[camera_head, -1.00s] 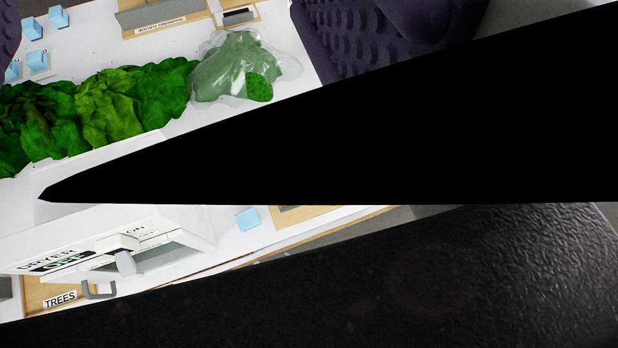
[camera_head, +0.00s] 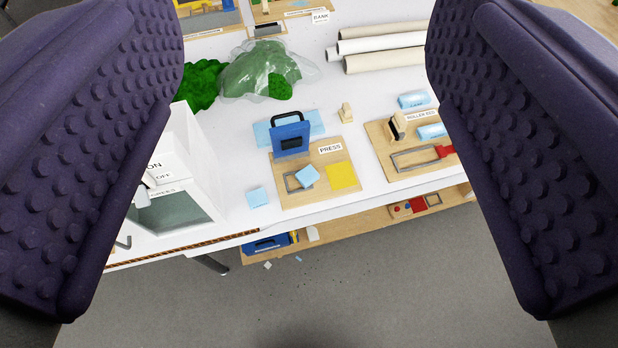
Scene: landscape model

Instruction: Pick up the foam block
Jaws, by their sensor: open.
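My gripper (camera_head: 306,160) is open and empty, with one purple studded finger at each side of the view. Several light blue blocks that look like foam lie on the white table, and I cannot tell which one the task means. A small foam block (camera_head: 258,197) lies near the table's front edge, left of the press board (camera_head: 320,194). Another light blue block (camera_head: 307,177) lies on that board, in front of the blue press (camera_head: 290,138). The fingers touch none of these blocks.
A white dryer box (camera_head: 185,175) stands at the left. A clear bag of green material (camera_head: 258,72) and white rolls (camera_head: 385,45) lie at the back. A wooden stamp (camera_head: 346,112) stands mid-table. A lower shelf (camera_head: 370,222) sits under the front edge.

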